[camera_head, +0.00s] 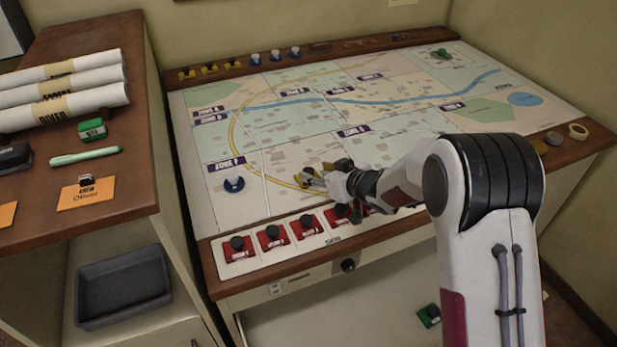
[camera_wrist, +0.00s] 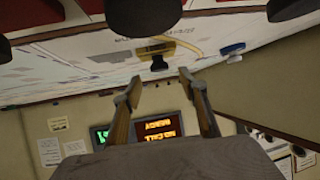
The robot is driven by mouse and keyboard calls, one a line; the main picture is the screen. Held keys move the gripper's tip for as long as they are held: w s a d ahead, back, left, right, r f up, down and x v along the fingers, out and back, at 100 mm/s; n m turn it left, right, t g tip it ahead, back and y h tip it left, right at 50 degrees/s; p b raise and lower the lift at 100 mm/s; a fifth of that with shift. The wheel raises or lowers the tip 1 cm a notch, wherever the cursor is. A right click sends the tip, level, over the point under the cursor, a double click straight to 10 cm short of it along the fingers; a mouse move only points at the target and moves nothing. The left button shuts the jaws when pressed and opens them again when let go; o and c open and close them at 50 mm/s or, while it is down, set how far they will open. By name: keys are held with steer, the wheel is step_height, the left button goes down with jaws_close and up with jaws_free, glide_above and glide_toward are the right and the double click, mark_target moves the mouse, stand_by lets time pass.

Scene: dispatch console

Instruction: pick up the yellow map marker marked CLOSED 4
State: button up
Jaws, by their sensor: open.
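A yellow map marker with a black knob (camera_wrist: 158,48) stands on the map in the wrist view, ahead of my fingertips; its label is too small to read. In the head view, yellow (camera_head: 302,181) shows at my fingertips, partly hidden by them. My gripper (camera_head: 318,178) is low over the front middle of the map. In the wrist view my gripper (camera_wrist: 159,79) is open, its two fingers apart with nothing between them. Several more yellow markers (camera_head: 209,69) stand on the back ledge; their labels are unreadable.
A blue-and-white marker (camera_head: 234,184) stands on the map to the left. Red-based markers with black knobs (camera_head: 271,237) line the front strip, some hidden behind my arm. A green marker (camera_head: 441,52) is at the far right. The map's (camera_head: 300,125) middle is largely clear.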

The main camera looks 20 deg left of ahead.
mark_target(309, 171)
steer(key=shift+x, duration=2)
steer(key=shift+f, duration=0.15)
jaws_close()
